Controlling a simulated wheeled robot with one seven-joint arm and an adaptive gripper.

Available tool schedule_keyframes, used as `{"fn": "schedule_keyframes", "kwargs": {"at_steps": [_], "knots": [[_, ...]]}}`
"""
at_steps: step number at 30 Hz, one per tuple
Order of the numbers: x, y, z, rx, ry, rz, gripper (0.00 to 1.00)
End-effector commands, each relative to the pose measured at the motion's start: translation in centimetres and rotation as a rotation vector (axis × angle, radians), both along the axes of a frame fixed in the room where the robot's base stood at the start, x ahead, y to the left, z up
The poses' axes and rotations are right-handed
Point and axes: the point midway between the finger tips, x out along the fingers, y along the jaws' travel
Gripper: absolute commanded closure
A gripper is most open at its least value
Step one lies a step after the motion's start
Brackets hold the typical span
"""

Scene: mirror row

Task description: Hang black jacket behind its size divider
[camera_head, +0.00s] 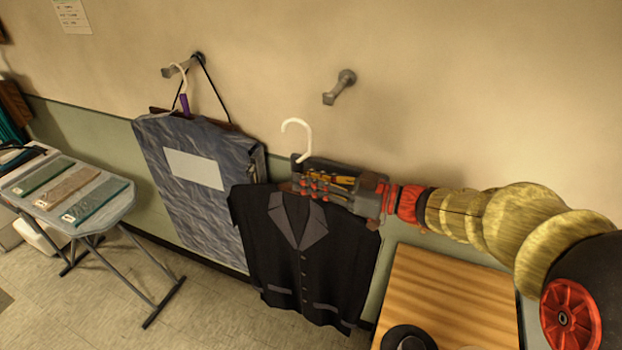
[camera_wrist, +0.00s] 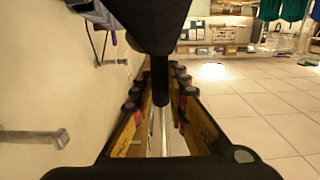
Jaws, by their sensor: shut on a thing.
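The black jacket (camera_head: 302,255) with grey lapels hangs upright from a hanger with a white hook (camera_head: 298,130). My gripper (camera_head: 310,187) is shut on the hanger's dark neck, just above the jacket's collar. In the wrist view, my gripper's fingers (camera_wrist: 160,108) close around this dark neck. The hook is free in the air, below and left of the bare right wall peg (camera_head: 341,86). This peg also shows in the wrist view (camera_wrist: 36,137). I cannot make out a size divider for certain.
A blue-grey garment bag (camera_head: 185,205) with a blank label hangs on the left wall peg (camera_head: 180,68), partly behind the jacket. A white hanger hook with a purple part hangs there too. A folding table (camera_head: 110,208) stands left; a wooden surface (camera_head: 455,300) is below my arm.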

Motion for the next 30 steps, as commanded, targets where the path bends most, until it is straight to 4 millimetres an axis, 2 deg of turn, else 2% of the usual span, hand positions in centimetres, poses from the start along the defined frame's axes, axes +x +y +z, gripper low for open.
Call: {"fn": "schedule_keyframes", "kwargs": {"at_steps": [30], "knots": [[-6.3,2.6,0.1,0.001,-0.004,0.0,1.0]]}}
